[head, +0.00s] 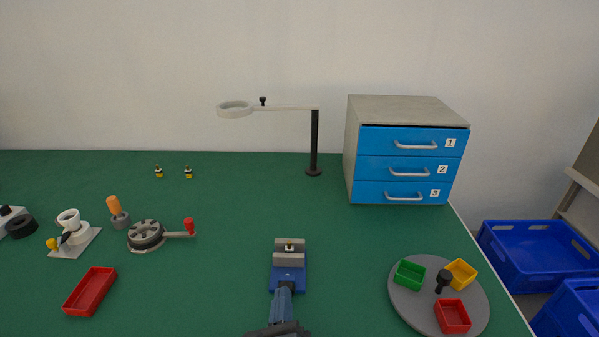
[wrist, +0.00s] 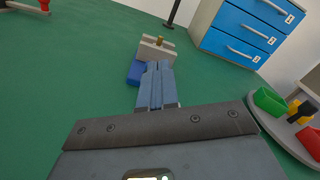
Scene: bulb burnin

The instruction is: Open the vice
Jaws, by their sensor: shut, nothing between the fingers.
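The vice stands on the green table in front of me, with a blue body (head: 288,281) and two light grey jaws (head: 290,260). A small brass-and-dark piece (head: 290,246) shows between the jaws; I cannot tell how tightly they hold it. In the wrist view the grey jaws (wrist: 156,50) and blue body (wrist: 136,74) lie just beyond my fingertips. My gripper (head: 284,288) is shut and empty, at the near side of the vice. Its fingers (wrist: 159,66) hide the vice's near end and any handle there. I cannot tell whether they touch the vice.
A grey turntable (head: 404,301) with small coloured bins stands at right. A blue drawer cabinet (head: 400,142) and a ring lamp (head: 314,145) stand behind. At left are a red tray (head: 91,291) and a round device with a red-knobbed crank (head: 146,235). Table around the vice is clear.

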